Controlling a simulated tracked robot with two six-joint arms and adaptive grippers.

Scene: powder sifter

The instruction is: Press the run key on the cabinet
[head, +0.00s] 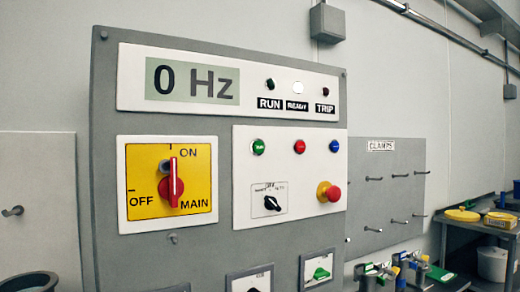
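The grey cabinet (220,245) fills the middle of the head view. Its display (192,82) reads 0 Hz. A green key (258,147), which looks like the run key, is on the white panel (245,215), left of a red key (299,147) and a blue key (333,146). The lamp above READY (298,88) is bright white; the RUN lamp (269,84) and TRIP lamp (325,92) are dark. The red main switch (173,183) points up at ON. Neither of my grippers is in view, and nothing covers the keys.
A red mushroom button (330,193) and a black selector (272,203) sit below the keys. More switches, including a green one (320,273), line the lower edge. A clamp board (388,175) with pegs and a side bench (478,230) stand at right. The space before the panel looks clear.

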